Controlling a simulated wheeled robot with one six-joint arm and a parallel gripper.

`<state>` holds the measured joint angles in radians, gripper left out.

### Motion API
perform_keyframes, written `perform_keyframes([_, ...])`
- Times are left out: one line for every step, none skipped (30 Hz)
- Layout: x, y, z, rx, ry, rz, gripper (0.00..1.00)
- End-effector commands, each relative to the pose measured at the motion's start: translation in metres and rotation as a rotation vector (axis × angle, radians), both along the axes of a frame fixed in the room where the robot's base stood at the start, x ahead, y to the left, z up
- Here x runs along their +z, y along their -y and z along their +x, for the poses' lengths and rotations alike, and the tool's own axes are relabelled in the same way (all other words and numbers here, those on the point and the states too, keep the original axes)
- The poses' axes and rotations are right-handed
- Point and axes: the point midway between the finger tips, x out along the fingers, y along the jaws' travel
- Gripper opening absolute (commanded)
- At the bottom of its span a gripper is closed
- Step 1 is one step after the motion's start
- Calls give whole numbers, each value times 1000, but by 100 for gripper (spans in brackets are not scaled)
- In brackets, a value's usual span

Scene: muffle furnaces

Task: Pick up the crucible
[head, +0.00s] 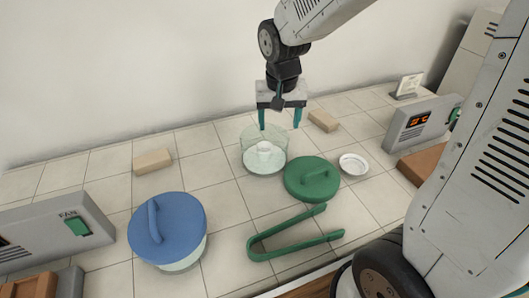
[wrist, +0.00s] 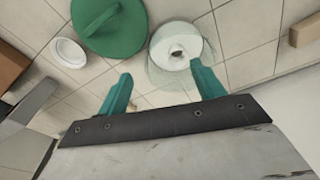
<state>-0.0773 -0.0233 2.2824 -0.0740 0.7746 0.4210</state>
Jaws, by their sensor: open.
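The crucible (head: 264,149) is a small white cup standing upright inside an open clear glass vessel (head: 249,164), on a pale plate at its bottom. In the wrist view, the crucible (wrist: 178,54) shows as a small round form with a dark centre, within the glass vessel (wrist: 154,74). My gripper (head: 280,126) is open and empty, its two green fingers pointing down above the vessel's far side. In the wrist view, my gripper (wrist: 161,71) has its fingers apart, with the crucible beyond the fingertips, nearer the right one. Nothing is between the fingers.
A green lid (head: 312,180) lies right of the glass vessel, with a white dish (head: 353,164) beyond it. Green tongs (head: 290,241) lie in front. A blue-lidded vessel (head: 168,229) stands front left. Tan blocks (head: 152,161) lie behind. Furnace panels (head: 421,122) flank the tiled bench.

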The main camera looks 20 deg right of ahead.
Motion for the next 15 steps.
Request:
perform_keyframes([-17,-3,15,-17,-8,0,68])
perform_keyframes([-25,-4,22,-28,-8,1,68])
perform_keyframes([-36,-6,31,-42,-5,2,68])
perform_keyframes([-43,-8,38,-50,-5,3,68])
perform_keyframes([-50,-9,43,-59,-4,2,68])
perform_keyframes([-58,-10,49,-68,-4,3,68])
perform_keyframes([-63,-11,54,-75,-1,5,68])
perform_keyframes([-67,-12,57,-81,-1,5,68])
perform_keyframes([-72,-13,60,-86,0,5,68])
perform_keyframes([-75,-14,62,-90,1,7,68])
perform_keyframes([-78,-14,64,-93,2,7,68])
perform_keyframes([-82,-15,66,-97,1,8,68])
perform_keyframes([-85,-15,66,-98,1,8,68])
perform_keyframes([-88,-15,67,-99,1,8,68])
perform_keyframes([-92,-14,68,-100,1,8,68])
